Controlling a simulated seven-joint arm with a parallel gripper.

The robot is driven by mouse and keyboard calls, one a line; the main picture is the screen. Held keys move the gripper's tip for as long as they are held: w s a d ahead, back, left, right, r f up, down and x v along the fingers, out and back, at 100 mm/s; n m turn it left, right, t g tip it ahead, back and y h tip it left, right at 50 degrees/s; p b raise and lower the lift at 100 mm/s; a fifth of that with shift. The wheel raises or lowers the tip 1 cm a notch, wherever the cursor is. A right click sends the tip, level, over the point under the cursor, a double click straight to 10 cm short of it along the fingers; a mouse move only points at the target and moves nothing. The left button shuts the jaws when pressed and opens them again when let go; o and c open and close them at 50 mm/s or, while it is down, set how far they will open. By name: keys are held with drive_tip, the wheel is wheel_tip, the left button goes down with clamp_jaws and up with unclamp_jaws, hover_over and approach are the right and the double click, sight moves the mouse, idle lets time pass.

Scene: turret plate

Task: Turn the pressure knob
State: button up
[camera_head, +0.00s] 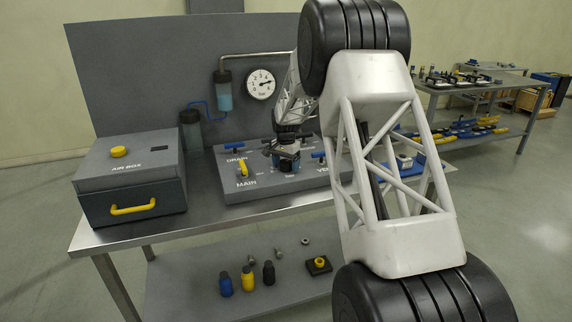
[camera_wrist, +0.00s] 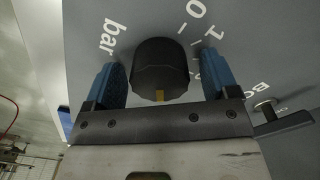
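The pressure knob (camera_wrist: 160,65) is a dark, ridged round knob with a small yellow mark on its near side. It stands on the grey panel (camera_wrist: 235,60) beside the printed "bar" and scale marks. My gripper (camera_wrist: 162,75) is open, with one blue finger on each side of the knob. A narrow gap shows between the knob and each finger, so neither seems to touch. In the head view my gripper (camera_head: 287,160) is down over the middle of the sloped panel (camera_head: 235,188), hiding the knob there.
The panel also carries a blue drain handle (camera_head: 234,144) and a yellow main handle (camera_head: 243,169) left of my gripper. A round gauge (camera_head: 260,84) hangs on the back board. A grey air box (camera_head: 128,175) with a yellow handle stands at the left.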

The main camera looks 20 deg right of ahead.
sight(286, 162)
drive_tip(key=shift+r, duration=0.15)
drive_tip(key=shift+r, duration=3.8)
drive_tip(key=shift+s+a+r, duration=0.2)
drive_tip(key=shift+s+r, duration=0.1)
drive_tip(key=shift+s, duration=0.05)
drive_tip(key=s+a+r+n, duration=0.2)
drive_tip(key=s+a+r, duration=0.15)
drive_tip(key=s, duration=0.65)
drive_tip(key=s+a+r+n+t, duration=0.1)
drive_tip(key=s+a+r, duration=0.3)
drive_tip(key=s, duration=0.5)
drive_tip(key=s+a+r+n, duration=0.2)
drive_tip(key=s+r, duration=0.4)
drive_tip(key=s, duration=0.4)
drive_tip(key=s+a+f+n, duration=0.1)
drive_tip(key=s+f, duration=0.1)
drive_tip(key=s, duration=0.8)
drive_tip(key=s+a+f+n+t, duration=0.1)
drive_tip(key=s+a+f+n, duration=0.1)
drive_tip(key=s, duration=0.8)
drive_tip(key=s+a+f+n, duration=0.1)
drive_tip(key=s+f+n, duration=0.1)
drive_tip(key=s, duration=0.9)
drive_tip(key=shift+a+t, duration=0.3)
drive_tip(key=shift+a, duration=0.1)
